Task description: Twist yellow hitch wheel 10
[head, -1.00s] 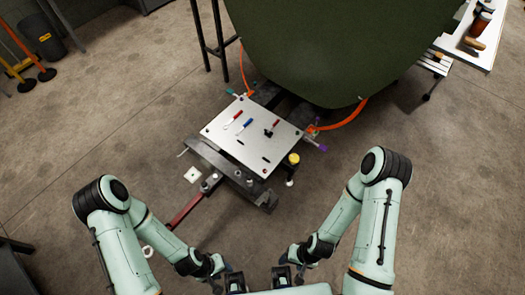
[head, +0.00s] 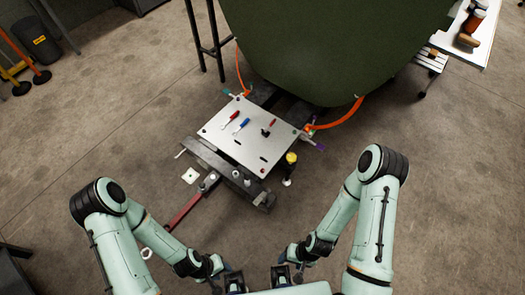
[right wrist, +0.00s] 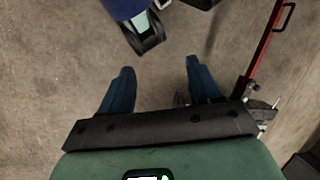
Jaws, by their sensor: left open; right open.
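The yellow hitch wheel (head: 291,157) is a small yellow knob on a dark upright post at the right front corner of a low cart (head: 236,186), in the head view. My left gripper (head: 234,284) is at the bottom edge of the head view, open and well short of the cart. My right gripper (head: 281,277) is beside it, also low in the picture and apart from the wheel. In the right wrist view its two blue fingers (right wrist: 160,85) are spread with only floor between them. The wheel cannot be made out in the right wrist view.
A white plate (head: 255,134) with red and blue tools tops the cart. A red bar (head: 184,210) sticks out toward the front left. A large green fuselage panel (head: 340,50) hangs behind. Bare floor (head: 330,180) lies right of the wheel.

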